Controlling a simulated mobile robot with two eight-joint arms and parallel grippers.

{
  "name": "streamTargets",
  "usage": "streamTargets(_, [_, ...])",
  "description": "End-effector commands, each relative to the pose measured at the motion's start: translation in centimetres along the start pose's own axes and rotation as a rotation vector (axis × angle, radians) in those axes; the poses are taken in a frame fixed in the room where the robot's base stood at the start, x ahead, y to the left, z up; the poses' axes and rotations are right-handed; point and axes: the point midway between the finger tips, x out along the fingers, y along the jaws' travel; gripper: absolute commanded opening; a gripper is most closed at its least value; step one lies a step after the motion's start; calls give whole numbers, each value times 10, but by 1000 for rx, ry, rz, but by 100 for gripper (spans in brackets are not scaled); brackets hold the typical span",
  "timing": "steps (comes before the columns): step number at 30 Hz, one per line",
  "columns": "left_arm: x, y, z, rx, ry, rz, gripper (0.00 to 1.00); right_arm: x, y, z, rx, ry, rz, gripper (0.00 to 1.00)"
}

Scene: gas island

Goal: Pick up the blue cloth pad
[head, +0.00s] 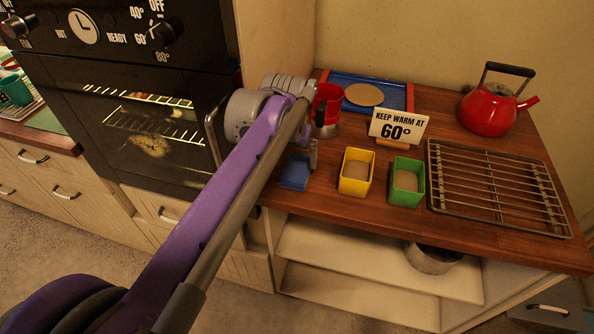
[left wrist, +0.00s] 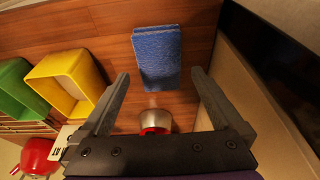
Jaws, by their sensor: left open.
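The blue cloth pad (head: 295,172) lies on the wooden counter near its front left edge, beside the oven. It is a folded rectangle in the left wrist view (left wrist: 157,55). My left gripper (head: 311,152) is above the counter at the pad, its fingers partly hidden behind my arm in the head view. In the left wrist view the gripper (left wrist: 160,76) is open and empty, with the near end of the pad between the lines of its fingertips. Whether the fingers touch the pad I cannot tell. My right gripper is not in view.
A red and silver pot (head: 327,108) stands close behind the gripper. A yellow box (head: 356,185) and a green box (head: 406,195) stand right of the pad. A sign (head: 398,127), a blue tray (head: 395,92), a wire rack (head: 490,190) and a red kettle (head: 488,113) are farther off.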

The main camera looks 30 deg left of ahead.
Motion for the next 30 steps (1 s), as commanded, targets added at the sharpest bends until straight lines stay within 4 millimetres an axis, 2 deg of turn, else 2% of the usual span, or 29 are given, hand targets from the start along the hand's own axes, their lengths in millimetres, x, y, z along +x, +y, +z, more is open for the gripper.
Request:
streamTargets(9, [44,0,-5,0,1,0,100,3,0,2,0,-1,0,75])
streamTargets(18, [48,0,-5,0,1,-1,100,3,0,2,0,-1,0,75])
streamTargets(30, [48,0,-5,0,1,-1,28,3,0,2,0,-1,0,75])
